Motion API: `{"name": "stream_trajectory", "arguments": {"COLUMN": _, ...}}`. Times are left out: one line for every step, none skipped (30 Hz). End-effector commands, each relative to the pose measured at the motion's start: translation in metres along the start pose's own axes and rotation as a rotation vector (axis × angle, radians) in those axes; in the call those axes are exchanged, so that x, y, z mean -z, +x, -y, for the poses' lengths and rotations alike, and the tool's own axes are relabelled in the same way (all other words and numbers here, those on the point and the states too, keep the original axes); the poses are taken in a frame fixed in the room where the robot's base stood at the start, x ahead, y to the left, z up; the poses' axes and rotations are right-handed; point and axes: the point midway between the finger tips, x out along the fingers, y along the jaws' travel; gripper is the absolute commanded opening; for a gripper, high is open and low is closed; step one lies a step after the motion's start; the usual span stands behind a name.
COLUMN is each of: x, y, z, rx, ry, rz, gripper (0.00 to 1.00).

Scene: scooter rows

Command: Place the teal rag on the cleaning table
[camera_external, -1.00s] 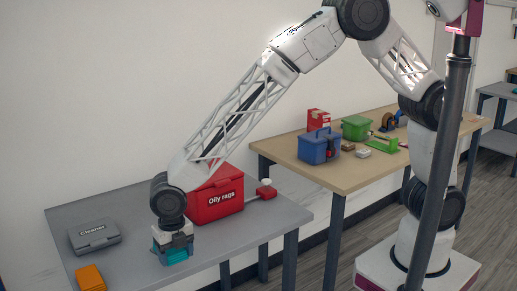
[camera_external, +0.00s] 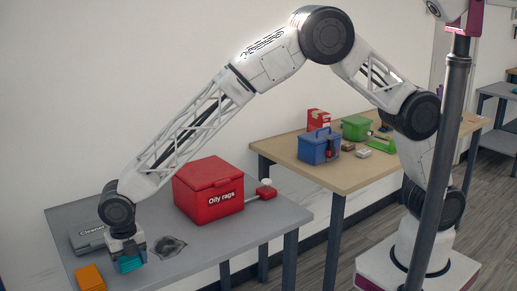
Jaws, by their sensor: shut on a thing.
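The teal rag (camera_external: 130,265) is held in my gripper (camera_external: 129,259), whose fingers are shut on it. My gripper points down at the front left part of the grey table (camera_external: 222,247), between the orange block and a dark rag. The rag is low, close to the tabletop; I cannot tell whether it touches it. The grey table holds a grey case marked "Cleaner" (camera_external: 88,238), partly hidden behind my gripper, and a red box marked "Oily rags" (camera_external: 208,192) with its lid shut.
A dark grey crumpled rag (camera_external: 171,247) lies right of my gripper. An orange block (camera_external: 91,279) stands at the front left. A red piece with a white knob (camera_external: 266,190) is right of the red box. A wooden table (camera_external: 280,149) behind carries a blue toolbox (camera_external: 319,147).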

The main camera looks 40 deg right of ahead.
Motion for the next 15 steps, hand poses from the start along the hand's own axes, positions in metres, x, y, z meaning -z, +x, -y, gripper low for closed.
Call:
{"name": "stream_trajectory", "arguments": {"x": -0.0014, "y": 0.0006, "z": -0.0029, "rx": 0.000, "ry": 0.000, "rz": 0.000, "gripper": 0.46}}
{"name": "stream_trajectory", "arguments": {"x": -0.0020, "y": 0.0008, "z": -0.0041, "rx": 0.000, "ry": 0.000, "rz": 0.000, "gripper": 0.46}}
{"name": "stream_trajectory", "arguments": {"x": -0.0026, "y": 0.0012, "z": -0.0053, "rx": 0.000, "ry": 0.000, "rz": 0.000, "gripper": 0.46}}
{"name": "stream_trajectory", "arguments": {"x": -0.0029, "y": 0.0013, "z": -0.0060, "rx": 0.000, "ry": 0.000, "rz": 0.000, "gripper": 0.46}}
{"name": "stream_trajectory", "arguments": {"x": -0.0031, "y": 0.0012, "z": -0.0065, "rx": 0.000, "ry": 0.000, "rz": 0.000, "gripper": 0.46}}
{"name": "stream_trajectory", "arguments": {"x": -0.0033, "y": 0.0012, "z": -0.0069, "rx": 0.000, "ry": 0.000, "rz": 0.000, "gripper": 0.46}}
{"name": "stream_trajectory", "arguments": {"x": -0.0033, "y": 0.0011, "z": -0.0069, "rx": 0.000, "ry": 0.000, "rz": 0.000, "gripper": 0.46}}
{"name": "stream_trajectory", "arguments": {"x": -0.0034, "y": 0.0010, "z": -0.0070, "rx": 0.000, "ry": 0.000, "rz": 0.000, "gripper": 0.46}}
{"name": "stream_trajectory", "arguments": {"x": -0.0033, "y": 0.0010, "z": -0.0069, "rx": 0.000, "ry": 0.000, "rz": 0.000, "gripper": 0.46}}
{"name": "stream_trajectory", "arguments": {"x": -0.0033, "y": 0.0010, "z": -0.0069, "rx": 0.000, "ry": 0.000, "rz": 0.000, "gripper": 0.46}}
{"name": "stream_trajectory", "arguments": {"x": -0.0033, "y": 0.0009, "z": -0.0068, "rx": 0.000, "ry": 0.000, "rz": 0.000, "gripper": 0.46}}
{"name": "stream_trajectory", "arguments": {"x": -0.0033, "y": 0.0009, "z": -0.0068, "rx": 0.000, "ry": 0.000, "rz": 0.000, "gripper": 0.46}}
{"name": "stream_trajectory", "arguments": {"x": -0.0033, "y": 0.0009, "z": -0.0068, "rx": 0.000, "ry": 0.000, "rz": 0.000, "gripper": 0.46}}
{"name": "stream_trajectory", "arguments": {"x": -0.0033, "y": 0.0009, "z": -0.0068, "rx": 0.000, "ry": 0.000, "rz": 0.000, "gripper": 0.46}}
{"name": "stream_trajectory", "arguments": {"x": -0.0034, "y": 0.0010, "z": -0.0072, "rx": 0.000, "ry": 0.000, "rz": 0.000, "gripper": 0.46}}
